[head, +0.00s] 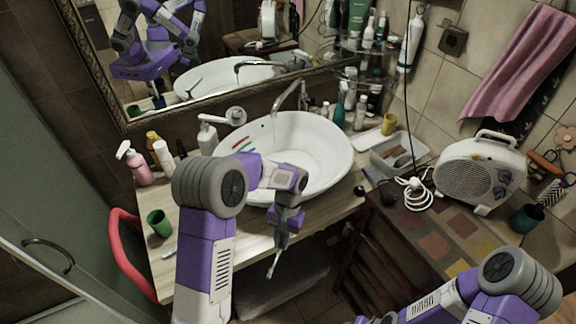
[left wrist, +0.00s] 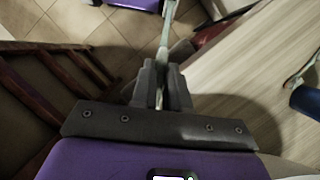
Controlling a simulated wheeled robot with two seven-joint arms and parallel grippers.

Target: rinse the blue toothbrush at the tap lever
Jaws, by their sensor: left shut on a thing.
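My left gripper (head: 283,222) is shut on a slim pale stick like a toothbrush (head: 273,263), hanging in front of the counter's front edge. In the left wrist view the stick (left wrist: 165,38) stands out from between the closed fingers (left wrist: 160,85); I cannot make out blue on it. The metal tap (head: 288,96) rises behind the white basin (head: 330,150), away from the gripper; its lever is hard to tell apart. Thin red and green strips (head: 240,147) lie inside the basin's left wall. My right arm is at the lower right, its gripper out of frame.
The wooden counter (head: 190,200) holds a green cup (head: 158,223), with a pale stick (head: 169,254) near it, and several bottles at the back left. A grey tray (head: 400,150) and a white heater (head: 482,168) stand to the right. A mirror hangs behind.

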